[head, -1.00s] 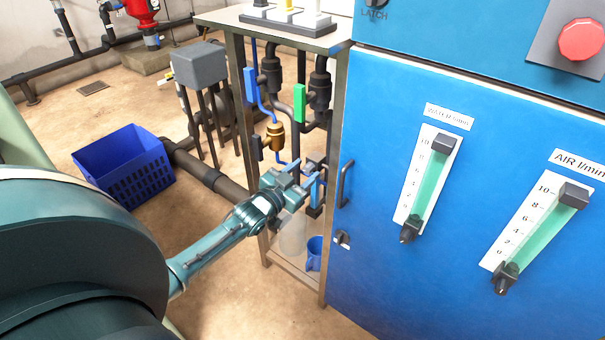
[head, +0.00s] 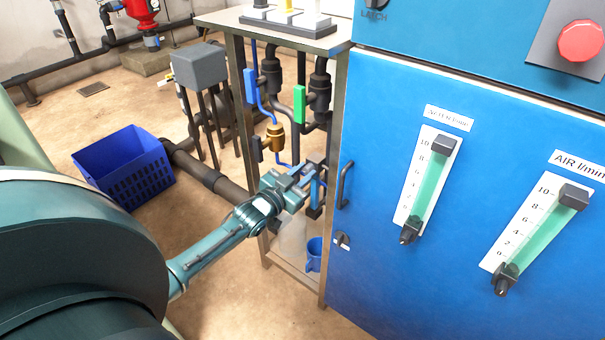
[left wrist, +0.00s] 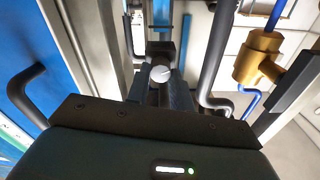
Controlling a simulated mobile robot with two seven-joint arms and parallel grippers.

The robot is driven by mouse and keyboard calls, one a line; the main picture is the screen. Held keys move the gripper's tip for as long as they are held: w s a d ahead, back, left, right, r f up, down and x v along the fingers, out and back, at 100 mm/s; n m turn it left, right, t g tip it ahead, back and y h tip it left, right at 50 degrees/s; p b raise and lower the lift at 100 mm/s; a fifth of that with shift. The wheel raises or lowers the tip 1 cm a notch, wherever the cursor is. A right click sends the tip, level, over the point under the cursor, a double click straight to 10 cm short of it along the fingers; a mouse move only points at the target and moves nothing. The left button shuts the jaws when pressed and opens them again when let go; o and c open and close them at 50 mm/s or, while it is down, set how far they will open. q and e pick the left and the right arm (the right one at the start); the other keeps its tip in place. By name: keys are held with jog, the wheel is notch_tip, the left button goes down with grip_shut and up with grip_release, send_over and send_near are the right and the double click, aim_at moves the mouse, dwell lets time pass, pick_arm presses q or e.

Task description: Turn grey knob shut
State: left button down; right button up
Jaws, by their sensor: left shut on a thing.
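The grey knob (left wrist: 160,74) shows in the left wrist view as a small round light-grey cap with a pale line across it. It sits on a dark fitting between my fingers. My left gripper (left wrist: 163,92) is shut on this knob. In the head view my left gripper (head: 305,180) reaches into the pipe stand low down, beside the cabinet, and its fingers and the pipework hide the knob. My right gripper is not in view.
A blue mug (head: 314,253) is below. A blue crate (head: 125,168) stands on the floor.

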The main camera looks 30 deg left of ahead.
pick_arm(q)
jog(key=m, duration=0.5)
jog(key=shift+m+p, duration=0.3)
jog(key=m, duration=0.5)
jog(key=shift+d+f+b, duration=0.1)
jog(key=shift+f+b, duration=0.05)
jog(key=shift+b, duration=0.25)
jog(key=shift+f+m+b, duration=0.1)
jog(key=shift+m+b, duration=0.2)
jog(key=shift+m, duration=0.8)
jog(key=m+b, duration=0.1)
jog(key=m, duration=0.1)
jog(key=shift+m, duration=0.4)
jog(key=shift+m+b, duration=1.3)
jog(key=shift+m, duration=2.1)
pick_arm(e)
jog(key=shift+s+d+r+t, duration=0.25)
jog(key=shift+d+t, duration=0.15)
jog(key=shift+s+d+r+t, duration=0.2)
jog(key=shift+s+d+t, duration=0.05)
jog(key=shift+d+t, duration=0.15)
pick_arm(q)
jog(key=shift+m, duration=0.3)
